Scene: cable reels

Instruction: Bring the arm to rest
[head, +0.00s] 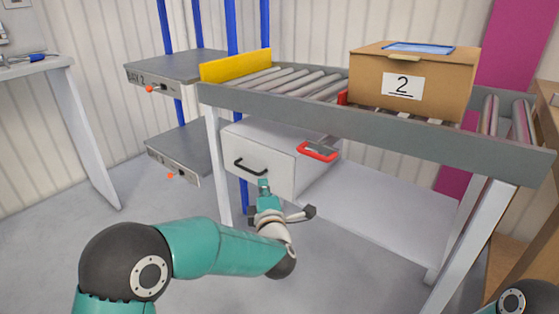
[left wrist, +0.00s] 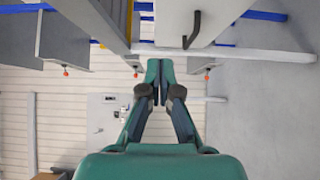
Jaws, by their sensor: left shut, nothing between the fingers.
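My left arm comes in from the lower left in the head view, and its gripper (head: 263,186) is in front of the white drawer cabinet under the conveyor. The gripper is shut and empty. In the left wrist view the gripper (left wrist: 153,70) points away from the camera with its fingertips together. The black drawer handle (head: 251,167) is just above and left of the fingertips in the head view. In the left wrist view the handle (left wrist: 192,30) is to the right of the fingertips, apart from them. The right gripper is not in view; part of my right arm shows at the lower right corner.
A roller conveyor (head: 330,106) carries a cardboard box (head: 440,85) marked 2 and a yellow stop (head: 236,66). Grey shelves (head: 170,67) stand at left. The floor at left is clear.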

